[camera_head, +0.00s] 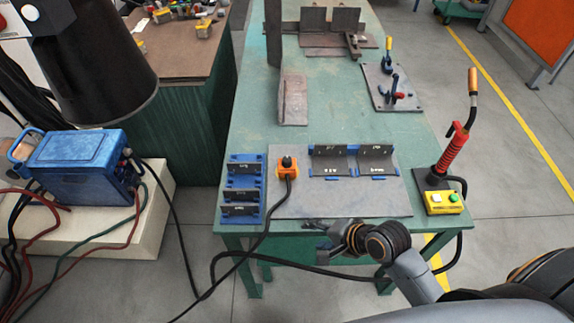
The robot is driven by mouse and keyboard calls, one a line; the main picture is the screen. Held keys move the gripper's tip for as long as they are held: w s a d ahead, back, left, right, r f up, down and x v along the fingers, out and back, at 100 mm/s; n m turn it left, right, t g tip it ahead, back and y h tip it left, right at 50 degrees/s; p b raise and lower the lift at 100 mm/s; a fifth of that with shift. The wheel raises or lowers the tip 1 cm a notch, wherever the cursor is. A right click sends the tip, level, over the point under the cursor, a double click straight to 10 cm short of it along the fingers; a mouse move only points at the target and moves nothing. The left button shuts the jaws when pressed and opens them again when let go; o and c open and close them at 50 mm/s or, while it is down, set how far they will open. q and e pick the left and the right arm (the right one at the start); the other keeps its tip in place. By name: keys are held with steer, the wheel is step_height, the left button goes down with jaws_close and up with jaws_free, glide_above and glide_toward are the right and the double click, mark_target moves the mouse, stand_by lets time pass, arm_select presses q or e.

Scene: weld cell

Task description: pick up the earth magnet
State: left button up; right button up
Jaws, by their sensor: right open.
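The earth magnet (287,168) is a small orange block with a black knob on top. It sits near the left edge of a grey steel plate (300,207) on the green table, and a black cable runs from it over the table's front edge. My right gripper (318,232) is at the table's front edge, below and a little right of the magnet in the picture. It is open, empty and apart from the magnet. My left gripper does not show.
A blue rack (241,190) stands close left of the magnet. Angle brackets with blue supports (352,160) stand to its right. A red-handled torch (453,150) and a yellow button box (443,202) are at the table's right edge. Cable hangs in front.

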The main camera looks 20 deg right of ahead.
steer(key=w+r+m, duration=0.1)
steer(key=w+m, duration=0.1)
steer(key=w+r+m+t+y, duration=0.1)
steer(key=m, duration=0.2)
steer(key=w+d+r+m+t, duration=0.1)
steer(key=w+m, duration=0.1)
steer(key=m, duration=0.1)
steer(key=shift+w+y, duration=0.3)
steer(key=w+d+r+m+t, duration=0.35)
steer(key=w+m, duration=0.25)
steer(key=m, duration=0.4)
glide_toward(288, 160)
steer(key=shift+g+y, duration=0.25)
steer(key=shift+y, duration=0.05)
steer(key=x, duration=0.5)
steer(key=shift+w+d+f, duration=0.15)
steer(key=shift+d+f, duration=0.05)
steer(key=shift+f, duration=0.1)
steer(key=x, duration=0.5)
steer(key=shift+w+a+r, duration=0.1)
steer(key=shift+w, duration=0.15)
steer(key=shift+s, duration=0.1)
jaws_close()
steer(key=shift+r, duration=0.15)
